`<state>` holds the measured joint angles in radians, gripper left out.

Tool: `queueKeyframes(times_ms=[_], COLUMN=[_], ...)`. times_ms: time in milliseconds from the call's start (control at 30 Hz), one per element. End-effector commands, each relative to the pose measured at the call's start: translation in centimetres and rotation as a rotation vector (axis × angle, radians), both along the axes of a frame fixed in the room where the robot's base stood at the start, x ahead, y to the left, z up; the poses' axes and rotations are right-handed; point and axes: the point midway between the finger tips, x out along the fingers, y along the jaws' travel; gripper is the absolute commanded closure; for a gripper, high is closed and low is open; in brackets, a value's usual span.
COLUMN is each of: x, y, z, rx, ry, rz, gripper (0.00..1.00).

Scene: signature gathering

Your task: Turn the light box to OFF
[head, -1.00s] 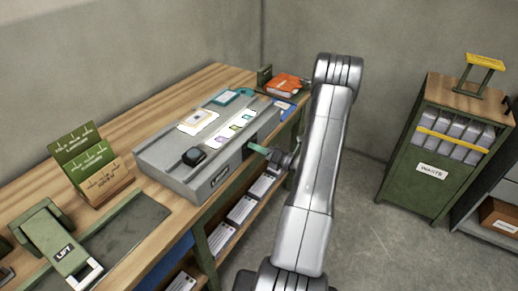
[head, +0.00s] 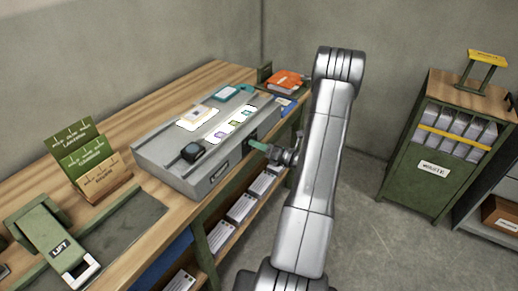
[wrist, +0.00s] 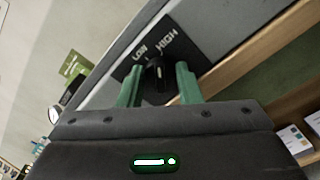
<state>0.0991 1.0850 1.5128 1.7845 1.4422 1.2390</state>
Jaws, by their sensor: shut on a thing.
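The light box (head: 150,148) is a long grey case on the wooden bench, its top strip lit white. Its knob (wrist: 157,72) is black with a pale line and sits on a dark panel on the box's front face. In the wrist view LOW and HIGH are printed on this panel (wrist: 172,40), and the line points roughly up toward them. No OFF mark can be seen. My gripper (wrist: 158,76) has its green fingers on either side of the knob and is shut on it. In the head view my gripper (head: 257,145) reaches the box's front right and covers the knob.
Several small cards lie on the lit top, with a dark object (head: 193,151) near its left end. A green card stand (head: 85,160) and a lift-marked press (head: 55,245) are at the left. The shelf below holds paper stacks (head: 243,207). Open floor separates the bench from the waste cabinet (head: 415,185).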

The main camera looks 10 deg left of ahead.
Motion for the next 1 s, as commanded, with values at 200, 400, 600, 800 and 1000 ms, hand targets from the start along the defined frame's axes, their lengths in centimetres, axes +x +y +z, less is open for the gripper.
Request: queueKeyframes(times_ms=[200,400,600,800,1000], x=[-0.02,-0.11,-0.23,-0.33,-0.44], y=[0.03,0.06,0.1,0.14,0.19], z=[-0.46,-0.39,-0.38,-0.38,-0.41], rx=[-0.064,-0.128,-0.194,-0.259,-0.323], ry=[-0.182,-0.363,-0.542,-0.722,-0.9], rz=[-0.002,-0.001,-0.001,-0.001,-0.001], gripper=[0.91,0.91,0.91,0.91,0.91])
